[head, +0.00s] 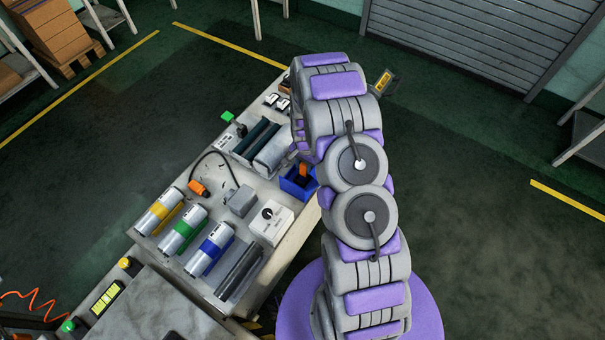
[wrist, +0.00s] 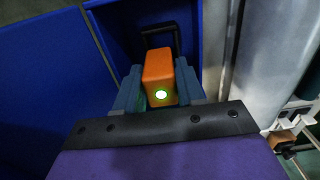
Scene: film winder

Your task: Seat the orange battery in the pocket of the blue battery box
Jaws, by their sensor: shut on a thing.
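My gripper (wrist: 158,82) is shut on the orange battery (wrist: 160,68), with one grey-blue finger on each side of it. A green light glows on the battery's near face. Blue walls of the battery box (wrist: 50,75) surround the battery at the left and behind in the wrist view. A dark handle-like bar shows just beyond the battery. In the head view the blue battery box (head: 290,187) sits at the bench's right edge, with the orange battery (head: 304,169) at its opening. My arm hides the gripper there. The pocket floor is hidden, so I cannot tell the battery's depth.
The bench also holds a white dial box (head: 271,221), a grey block (head: 241,200) and banded cylinders (head: 209,249). The floor right of my arm is clear.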

